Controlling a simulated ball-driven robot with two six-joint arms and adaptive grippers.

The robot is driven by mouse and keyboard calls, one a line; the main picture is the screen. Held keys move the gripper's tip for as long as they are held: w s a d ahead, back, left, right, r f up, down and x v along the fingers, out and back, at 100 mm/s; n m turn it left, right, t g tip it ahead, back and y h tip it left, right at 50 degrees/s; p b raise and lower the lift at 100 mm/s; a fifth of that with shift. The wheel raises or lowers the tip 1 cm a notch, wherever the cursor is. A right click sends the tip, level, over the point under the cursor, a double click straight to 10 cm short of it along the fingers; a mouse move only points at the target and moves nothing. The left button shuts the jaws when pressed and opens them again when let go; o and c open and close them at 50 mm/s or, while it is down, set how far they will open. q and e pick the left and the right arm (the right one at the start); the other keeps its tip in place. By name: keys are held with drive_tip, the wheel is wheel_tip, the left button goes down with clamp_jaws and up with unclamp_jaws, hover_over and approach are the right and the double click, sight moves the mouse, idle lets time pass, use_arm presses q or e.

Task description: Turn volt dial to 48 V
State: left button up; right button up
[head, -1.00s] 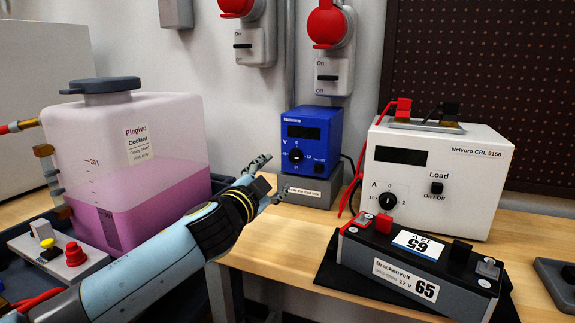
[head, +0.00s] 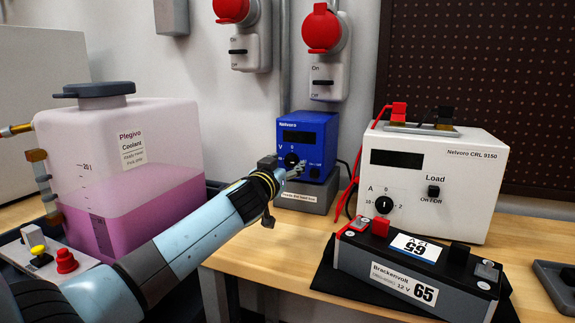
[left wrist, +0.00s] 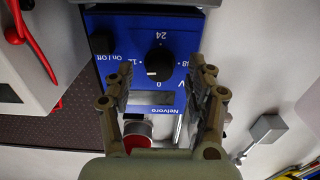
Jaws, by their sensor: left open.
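The volt dial (head: 291,160) is a round black knob on the front of the blue Nelvoro power supply (head: 309,125). In the left wrist view, upside down, the dial (left wrist: 160,60) shows between the fingers, with 0, 12, 24 and a partly hidden mark around it. Its white pointer mark lies near the 0 side. My left gripper (head: 284,172) is open just in front of the supply and covers part of its front in the head view. In the left wrist view the left gripper (left wrist: 159,75) has a finger on either side of the dial; contact cannot be told. My right gripper is not in view.
The supply stands on a grey block (head: 306,198). The white load unit (head: 476,190) and a battery (head: 415,268) stand to its right, with a red cable between. A pink coolant tank (head: 160,190) stands left of my arm. Red wall sockets hang above.

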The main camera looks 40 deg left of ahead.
use_arm(q)
drive_tip(key=shift+w+a, duration=0.15)
drive_tip(key=shift+w, duration=0.4)
clamp_jaws()
drive_tip(key=shift+m, duration=0.3)
